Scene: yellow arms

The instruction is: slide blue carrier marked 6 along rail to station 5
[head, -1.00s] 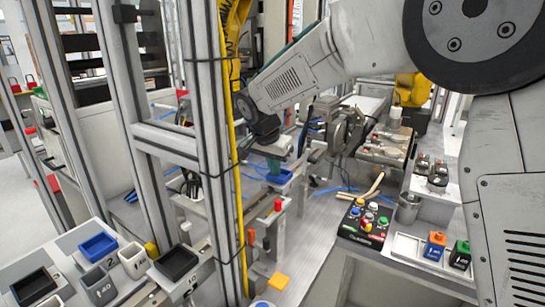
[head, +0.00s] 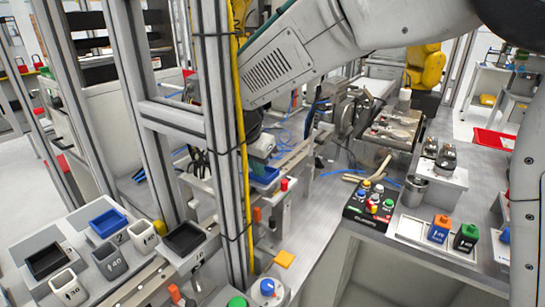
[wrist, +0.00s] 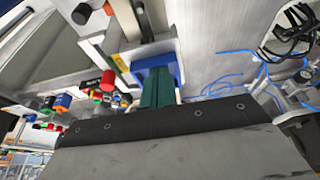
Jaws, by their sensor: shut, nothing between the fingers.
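A blue carrier (head: 264,174) sits on the rail (head: 297,157) behind the grey upright post. No number is readable on it. In the wrist view the blue carrier (wrist: 153,58) is straight ahead, with a white surround. My gripper (wrist: 158,78) has green fingers, shut and empty, and they overlap the carrier's near side in the picture. I cannot tell whether they touch it. In the head view the fingers are mostly hidden behind the post and my own wrist. I cannot make out which station is number 5.
Grey upright posts (head: 218,120) with a yellow cable stand close to my arm. A button box (head: 372,204) and a white tray with coloured blocks (head: 425,235) are at right. Another blue tray (head: 108,222) and dark bins lie at left. Blue hoses (wrist: 235,85) lie beside the carrier.

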